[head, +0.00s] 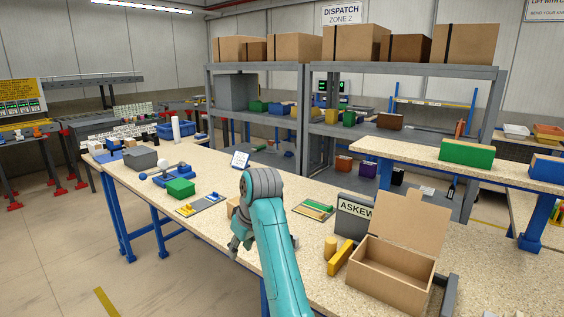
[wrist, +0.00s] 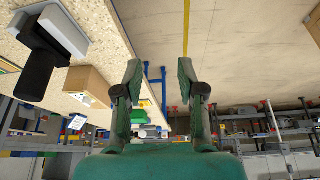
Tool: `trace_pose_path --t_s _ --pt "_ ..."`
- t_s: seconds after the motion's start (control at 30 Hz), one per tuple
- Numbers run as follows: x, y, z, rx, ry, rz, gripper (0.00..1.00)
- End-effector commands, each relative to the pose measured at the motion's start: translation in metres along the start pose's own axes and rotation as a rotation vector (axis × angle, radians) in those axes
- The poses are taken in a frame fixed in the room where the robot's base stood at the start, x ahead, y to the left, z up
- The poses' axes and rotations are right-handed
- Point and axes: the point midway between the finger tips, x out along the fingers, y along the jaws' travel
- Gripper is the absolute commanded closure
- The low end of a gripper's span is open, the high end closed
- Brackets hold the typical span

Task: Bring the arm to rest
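My gripper (head: 238,240) is in front of the long speckled workbench (head: 215,165), near its front edge in the head view, partly hidden by my teal arm. In the wrist view my gripper (wrist: 160,75) has its two green-padded fingers wide apart, with nothing between them. Behind the gap I see bare floor and distant racks. A small cardboard box (wrist: 87,84) lies on the bench left of the fingers, apart from them. In the head view most of that box is hidden behind my arm.
An open cardboard box (head: 391,272), a yellow block (head: 341,257) and an ASKEW sign (head: 354,216) stand on the bench at right. A green block (head: 180,187) and a grey-and-black tool (wrist: 42,55) also lie on it. The floor (head: 60,260) at front left is clear.

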Motion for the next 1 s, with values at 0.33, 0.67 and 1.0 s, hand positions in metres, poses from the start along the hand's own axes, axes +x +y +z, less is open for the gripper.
trace_pose_path --t_s 0.33,0.67,1.0 --pt "0.044 0.008 0.030 0.041 0.036 0.025 0.61" --pt "0.121 0.017 0.100 0.121 0.106 0.077 0.61" --pt "0.197 0.014 0.215 0.232 0.215 0.163 0.61"
